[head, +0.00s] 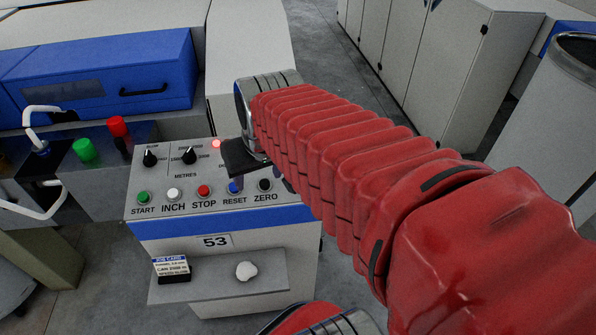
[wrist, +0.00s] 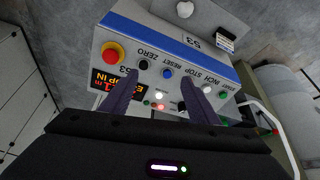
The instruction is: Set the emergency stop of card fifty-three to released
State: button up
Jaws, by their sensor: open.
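The control box of card 53 (head: 215,241) stands in front of me, with the number 53 on its front. Its emergency stop (wrist: 112,53), a red mushroom button on a yellow base, shows in the wrist view at the panel's end beside ZERO. In the head view my arm hides it. Beside it a display (wrist: 104,81) shows orange text, partly covered by a finger; "OP IN" is readable. My gripper (wrist: 166,82) is open and empty, its fingers over the panel and apart from the red button. It also shows in the head view (head: 258,172).
START (head: 144,197), INCH (head: 174,194), STOP (head: 204,191), RESET (head: 235,187) and ZERO (head: 265,185) buttons line the panel. Below, a shelf (head: 215,285) holds a job card block (head: 172,268) and white fluff (head: 246,271). Grey cabinets (head: 440,70) stand beyond my arm.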

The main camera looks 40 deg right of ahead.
jog(key=d+f+m+g+h, duration=0.1)
jog(key=d+f+m, duration=0.1)
jog(key=d, duration=1.1)
jog(key=shift+w+m, duration=0.25)
jog(key=shift+m, duration=0.35)
jog(key=shift+d+f, duration=0.1)
jog(key=x, duration=1.3)
jog(key=shift+w+f, duration=0.1)
jog(key=shift+f, duration=0.25)
jog(key=shift+c, duration=0.3)
